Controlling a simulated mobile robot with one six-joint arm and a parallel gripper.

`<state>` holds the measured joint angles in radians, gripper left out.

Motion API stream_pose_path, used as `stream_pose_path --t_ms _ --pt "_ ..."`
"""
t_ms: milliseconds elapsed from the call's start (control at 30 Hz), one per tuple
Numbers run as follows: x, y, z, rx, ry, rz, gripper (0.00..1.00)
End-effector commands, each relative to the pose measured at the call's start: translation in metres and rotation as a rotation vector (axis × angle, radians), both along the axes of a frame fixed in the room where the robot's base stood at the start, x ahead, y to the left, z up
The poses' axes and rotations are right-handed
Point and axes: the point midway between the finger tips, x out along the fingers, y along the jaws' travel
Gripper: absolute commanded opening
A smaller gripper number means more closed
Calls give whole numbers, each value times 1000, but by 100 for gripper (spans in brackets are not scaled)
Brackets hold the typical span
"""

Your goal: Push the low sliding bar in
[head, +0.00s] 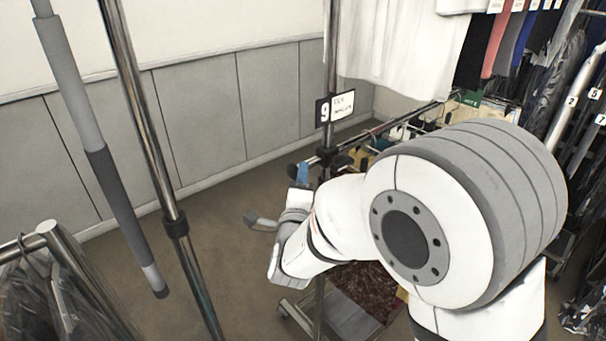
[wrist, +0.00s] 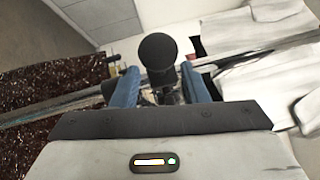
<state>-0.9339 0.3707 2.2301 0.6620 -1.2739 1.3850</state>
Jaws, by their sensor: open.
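The low bar (head: 400,120) is a thin metal rail on the rack tagged 9, running from the dark joint on the upright towards the back right. Hanging garments partly cover it. My gripper (head: 301,174) is at the bar's near left end, by the upright; my own arm hides part of the rack below. In the wrist view, my gripper (wrist: 160,72) is open, with one blue finger on each side of a round black knob (wrist: 157,49). A shiny rail (wrist: 255,55) crosses behind the fingers. I cannot tell whether either finger touches the knob.
The tag 9 (head: 336,107) hangs on the upright. White cloth (head: 405,45) hangs above the bar. A chrome pole (head: 150,120) and a grey pole (head: 75,85) stand at left, near a rack of dark bagged clothes (head: 50,300). Brown floor (head: 225,225) is open between.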

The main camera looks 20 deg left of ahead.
Motion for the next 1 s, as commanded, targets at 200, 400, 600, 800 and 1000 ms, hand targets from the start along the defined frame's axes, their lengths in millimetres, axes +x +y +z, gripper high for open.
stream_pose_path --t_ms 200,400,600,800,1000 --pt "-26 -8 -5 0 -1 0 41" --pt "-31 -10 -4 0 0 -1 41" --pt "-30 -10 -4 -2 2 -2 35" --pt "-12 -30 -3 -116 61 7 18" --pt "11 -86 -9 -441 201 75 2"
